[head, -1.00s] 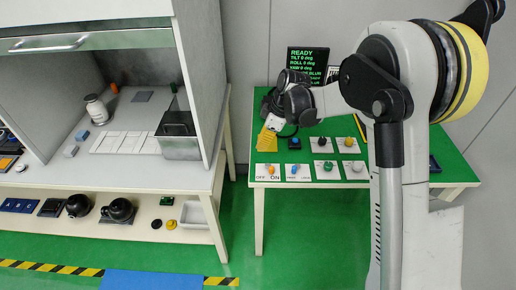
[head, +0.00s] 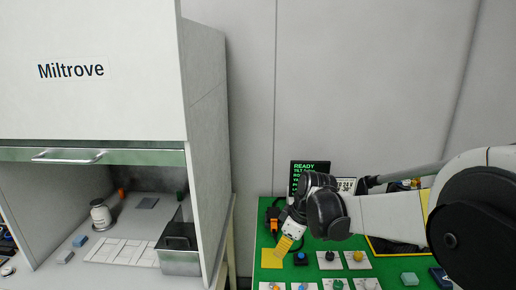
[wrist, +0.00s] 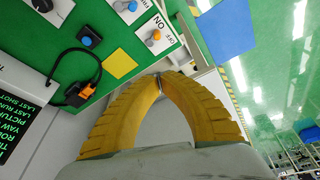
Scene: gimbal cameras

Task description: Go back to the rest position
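My gripper (head: 285,244) is over the left part of the green table in the head view, beside a yellow square. In the wrist view its two ridged yellow fingers (wrist: 160,82) curve in and meet at the tips. Nothing shows between them, so the gripper is shut and empty. My arm reaches in from the right side of the head view.
The green table (head: 385,276) bears the yellow square (head: 271,262), a blue button (head: 301,259) and several knob panels. A black screen (head: 308,174) stands behind my gripper. An orange-black cabled device (wrist: 88,88) lies close by. A cabinet (head: 207,130) stands left.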

